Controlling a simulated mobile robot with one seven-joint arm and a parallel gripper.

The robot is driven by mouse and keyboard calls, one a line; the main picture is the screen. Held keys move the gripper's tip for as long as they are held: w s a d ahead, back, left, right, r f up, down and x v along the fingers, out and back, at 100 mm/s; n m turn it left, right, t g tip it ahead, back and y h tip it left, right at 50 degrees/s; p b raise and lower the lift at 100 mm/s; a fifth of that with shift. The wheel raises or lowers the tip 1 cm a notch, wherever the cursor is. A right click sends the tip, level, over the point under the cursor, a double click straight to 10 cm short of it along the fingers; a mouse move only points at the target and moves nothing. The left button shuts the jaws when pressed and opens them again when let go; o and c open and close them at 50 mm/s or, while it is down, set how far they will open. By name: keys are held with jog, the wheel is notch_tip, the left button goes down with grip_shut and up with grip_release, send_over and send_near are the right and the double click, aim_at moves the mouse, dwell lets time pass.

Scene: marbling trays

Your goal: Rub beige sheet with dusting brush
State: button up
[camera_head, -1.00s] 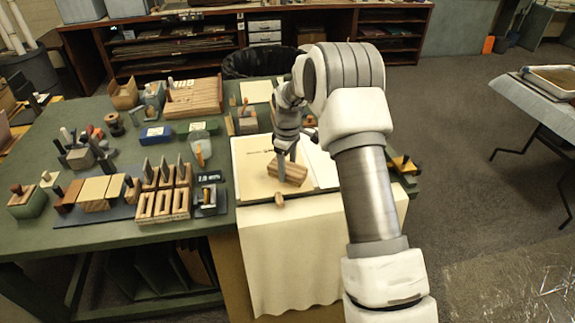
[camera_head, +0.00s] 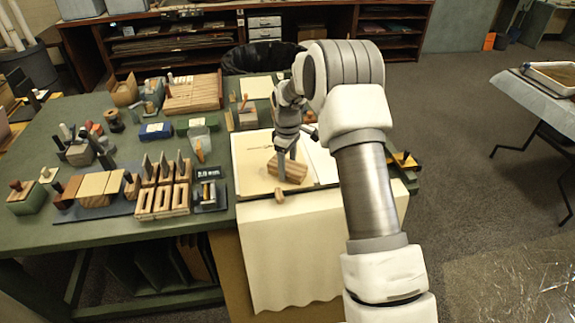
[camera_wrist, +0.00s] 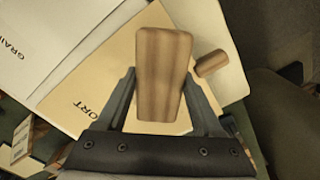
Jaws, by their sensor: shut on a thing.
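The beige sheet (camera_head: 252,165) lies on the green table near its front right corner, beside a whiter sheet. In the wrist view the beige sheet (camera_wrist: 100,75) shows dark lettering. My gripper (camera_head: 288,165) is shut on a striped wooden block (camera_head: 290,172), which I take to be the dusting brush. It sits between both fingers in the wrist view (camera_wrist: 160,70). The block is over the beige sheet; its underside and bristles are hidden, so contact cannot be told. A small wooden peg (camera_wrist: 212,63) shows beside the block; whether it is joined to the block is unclear.
A pale cloth (camera_head: 290,250) hangs over the table's front edge. Wooden slotted holders (camera_head: 163,200) and a small dark sign (camera_head: 208,188) stand left of the sheet. A clear cup (camera_head: 198,145) stands farther back. A dark bin (camera_head: 260,58) is behind the table.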

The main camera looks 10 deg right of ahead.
aim_at(275, 166)
jog(key=shift+f+b, duration=0.4)
jog(key=shift+f, duration=0.3)
jog(key=shift+w+r+p, duration=0.1)
jog(key=shift+w+p, duration=0.3)
jog(key=shift+w, duration=1.35)
jog(key=shift+w+p, duration=0.5)
jog(key=shift+w, duration=3.1)
jog(key=shift+s+a, duration=0.1)
jog(key=shift+a, duration=0.85)
jog(key=shift+s+b, duration=0.65)
jog(key=shift+s, duration=4.6)
jog(key=shift+a, duration=0.9)
jog(key=shift+w+p, duration=0.7)
jog(key=shift+w, duration=4.65)
